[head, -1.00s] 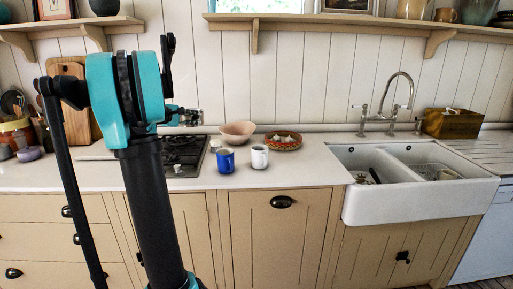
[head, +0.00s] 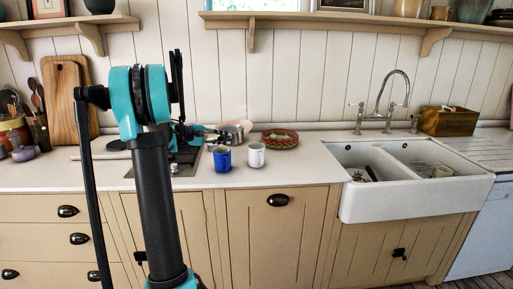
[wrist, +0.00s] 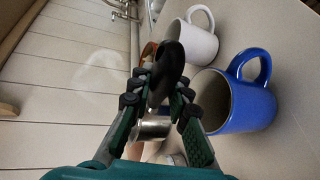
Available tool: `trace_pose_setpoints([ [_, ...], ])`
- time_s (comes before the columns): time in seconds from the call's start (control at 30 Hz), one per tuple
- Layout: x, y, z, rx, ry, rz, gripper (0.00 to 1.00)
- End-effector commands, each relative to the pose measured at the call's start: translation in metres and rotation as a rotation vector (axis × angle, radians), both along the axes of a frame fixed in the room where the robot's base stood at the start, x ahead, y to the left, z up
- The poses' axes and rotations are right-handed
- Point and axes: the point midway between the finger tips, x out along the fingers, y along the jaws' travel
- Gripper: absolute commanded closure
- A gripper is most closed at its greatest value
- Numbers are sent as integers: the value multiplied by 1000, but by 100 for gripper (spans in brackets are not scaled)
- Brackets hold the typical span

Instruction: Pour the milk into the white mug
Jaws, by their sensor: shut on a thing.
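The white mug (head: 256,155) stands upright on the counter, right of the blue mug (head: 222,158). In the wrist view, the white mug (wrist: 196,40) is beyond the blue mug (wrist: 250,108). My gripper (head: 203,131) is left of and behind both mugs. In the wrist view, my gripper (wrist: 162,85) is shut on the dark handle (wrist: 172,68) of a small metal pan (wrist: 152,128). In the head view, the pan (head: 231,130) seems to be in front of the pinkish bowl. Its contents are hidden.
The pinkish bowl (head: 246,124) and a woven red basket (head: 279,139) stand behind the mugs. The hob (head: 182,165) is left of them. A double white sink (head: 420,195) is to the right. Faint steam rises over the bowl area.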

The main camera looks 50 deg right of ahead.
Motion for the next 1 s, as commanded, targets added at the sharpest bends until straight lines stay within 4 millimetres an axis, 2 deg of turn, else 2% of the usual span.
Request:
trace_pose_setpoints([
  [0.37, -13, 1, 0, -5, -107, 1, 100],
  [0.73, -37, 2, -2, -12, -341, 2, 100],
  [1.0, -55, 2, -18, -18, -514, 2, 100],
])
